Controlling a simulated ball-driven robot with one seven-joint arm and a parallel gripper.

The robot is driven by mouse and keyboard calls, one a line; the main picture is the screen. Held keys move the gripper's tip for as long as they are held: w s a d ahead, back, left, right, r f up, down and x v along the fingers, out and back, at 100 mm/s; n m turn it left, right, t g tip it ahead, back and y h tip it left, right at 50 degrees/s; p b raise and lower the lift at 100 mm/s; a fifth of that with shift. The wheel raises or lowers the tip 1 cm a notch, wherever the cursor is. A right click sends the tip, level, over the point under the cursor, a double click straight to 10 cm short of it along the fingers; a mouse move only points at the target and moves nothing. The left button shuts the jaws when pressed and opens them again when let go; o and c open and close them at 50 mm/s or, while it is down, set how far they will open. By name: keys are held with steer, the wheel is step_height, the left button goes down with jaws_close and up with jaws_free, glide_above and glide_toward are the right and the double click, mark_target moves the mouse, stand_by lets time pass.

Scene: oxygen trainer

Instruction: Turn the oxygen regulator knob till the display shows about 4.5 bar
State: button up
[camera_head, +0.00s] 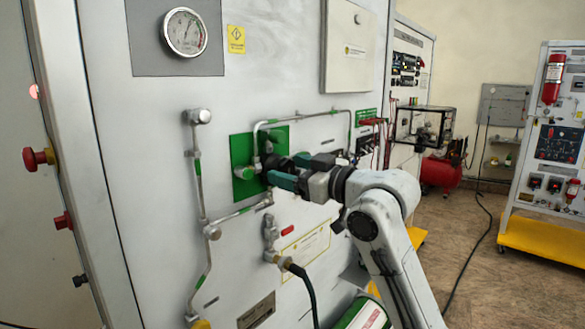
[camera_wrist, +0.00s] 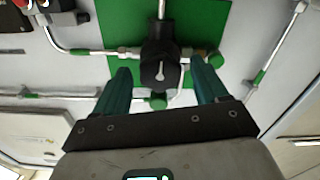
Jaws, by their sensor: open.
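The black regulator knob (camera_wrist: 160,66) sits on a green plate (camera_wrist: 122,40) and carries a light pointer mark. In the wrist view it lies between the two teal fingers of my gripper (camera_wrist: 158,64), with a gap on each side. The fingers are open; I cannot tell how far they reach along the knob. In the head view my gripper (camera_head: 273,172) is in front of the green plate (camera_head: 240,154) and partly hides the knob. The round pressure gauge (camera_head: 186,32) is at the upper left of the panel; its reading is too small to make out.
Metal pipes (camera_head: 198,165) with valves run around the green plate. A valve with a black hose (camera_head: 306,287) hangs below. A red knob (camera_head: 38,158) sticks out at the left. Open floor (camera_head: 465,235) lies to the right.

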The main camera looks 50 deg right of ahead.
steer(key=c, duration=1.1)
steer(key=shift+o, duration=0.2)
steer(key=shift+m, duration=0.3)
steer(key=o, duration=1.1)
steer(key=shift+c, duration=0.2)
